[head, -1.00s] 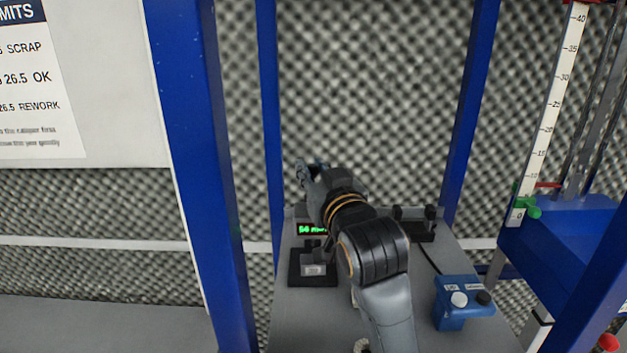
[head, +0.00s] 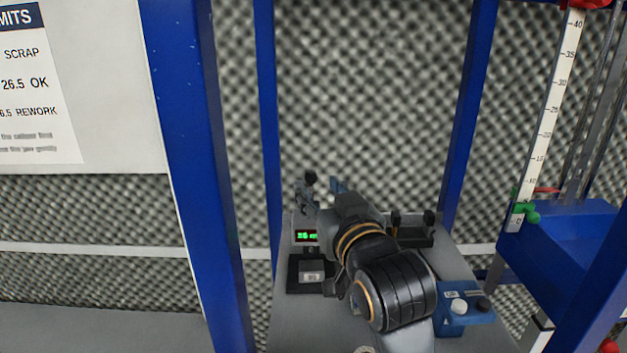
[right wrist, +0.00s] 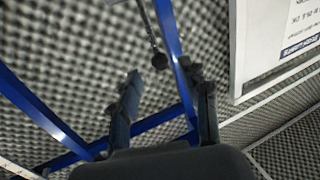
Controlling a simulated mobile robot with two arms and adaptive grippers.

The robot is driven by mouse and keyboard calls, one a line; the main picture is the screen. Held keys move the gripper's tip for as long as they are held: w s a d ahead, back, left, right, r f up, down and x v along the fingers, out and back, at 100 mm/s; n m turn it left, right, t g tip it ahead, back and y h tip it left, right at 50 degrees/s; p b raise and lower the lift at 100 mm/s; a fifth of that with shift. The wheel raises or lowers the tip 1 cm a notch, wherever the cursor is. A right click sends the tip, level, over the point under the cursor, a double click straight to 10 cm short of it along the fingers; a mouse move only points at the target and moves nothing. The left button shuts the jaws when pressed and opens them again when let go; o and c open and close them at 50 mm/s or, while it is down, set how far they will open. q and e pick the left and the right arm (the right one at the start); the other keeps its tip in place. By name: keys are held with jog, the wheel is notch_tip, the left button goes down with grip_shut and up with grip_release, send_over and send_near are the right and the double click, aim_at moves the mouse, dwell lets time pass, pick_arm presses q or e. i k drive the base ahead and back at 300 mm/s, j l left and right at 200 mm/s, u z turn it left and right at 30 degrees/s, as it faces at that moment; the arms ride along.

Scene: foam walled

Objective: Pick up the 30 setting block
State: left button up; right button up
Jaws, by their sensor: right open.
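No block that I can read as the 30 setting block shows. A small grey block (head: 311,270) sits on a black stand (head: 297,287) on the grey bench; I cannot read any marking on it. My right gripper (head: 323,190) is open and empty above the back of the bench, its fingers pointing away from me. In the right wrist view its two fingers (right wrist: 163,85) are apart, with a dark round knob (right wrist: 159,61) on a rod seen between them, depth unclear. My right arm hides the middle of the bench. My left gripper is not in view.
A green-lit display (head: 306,236) stands behind the black stand. Black fixtures (head: 413,230) are at the back right. Blue posts (head: 267,120) flank the bench. A height scale (head: 548,115) stands at right.

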aim_at(311, 270)
jog(key=k, duration=1)
